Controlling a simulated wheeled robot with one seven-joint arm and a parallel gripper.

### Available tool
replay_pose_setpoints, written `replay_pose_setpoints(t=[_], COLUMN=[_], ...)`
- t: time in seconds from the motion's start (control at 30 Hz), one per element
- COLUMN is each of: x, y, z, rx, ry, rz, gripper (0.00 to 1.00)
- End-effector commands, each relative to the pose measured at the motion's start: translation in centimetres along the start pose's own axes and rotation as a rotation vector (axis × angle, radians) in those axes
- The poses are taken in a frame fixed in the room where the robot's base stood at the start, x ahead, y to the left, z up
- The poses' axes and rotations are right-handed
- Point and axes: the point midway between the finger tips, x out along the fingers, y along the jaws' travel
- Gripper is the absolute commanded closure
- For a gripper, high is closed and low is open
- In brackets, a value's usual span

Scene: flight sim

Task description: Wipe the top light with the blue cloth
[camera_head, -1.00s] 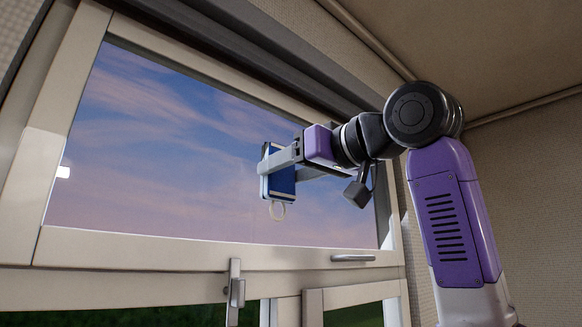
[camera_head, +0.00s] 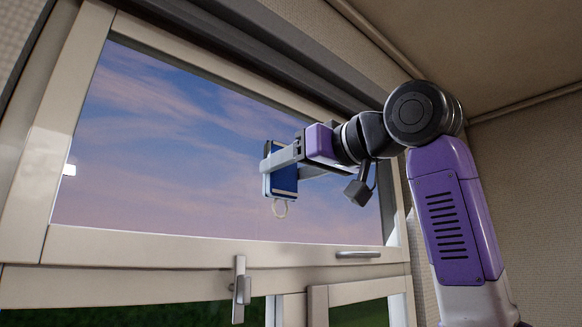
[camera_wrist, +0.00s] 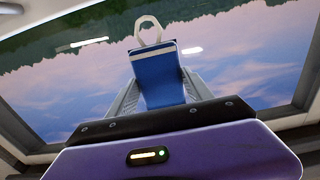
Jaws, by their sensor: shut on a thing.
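The blue cloth (camera_head: 284,180) is a folded blue pad with a pale band and a pale loop hanging below it. My gripper (camera_head: 279,161) is shut on the cloth, with a finger on each side. In the wrist view the blue cloth (camera_wrist: 158,78) stands between the fingers of my gripper (camera_wrist: 160,90), its loop at the far end. The top light (camera_head: 165,150) is the large upper window pane, with pink and blue sky in it. The cloth is in front of its right half. I cannot tell whether the cloth touches the glass.
A pale frame (camera_head: 180,249) surrounds the pane. A handle (camera_head: 358,254) sits on the lower rail at right, and a latch (camera_head: 240,290) stands at its lower middle. A dark rail runs above. The ceiling (camera_head: 490,50) is close above my arm.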

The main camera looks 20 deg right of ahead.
Motion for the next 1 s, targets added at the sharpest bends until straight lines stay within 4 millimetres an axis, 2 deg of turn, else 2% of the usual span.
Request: replay_pose_setpoints(t=[0.6, 1.0], x=[0.9, 0.7], y=[0.1, 2.9], z=[0.0, 0.0], rx=[0.000, 0.001], ry=[0.000, 0.000], rz=[0.000, 0.000], gripper=[0.73, 0.73])
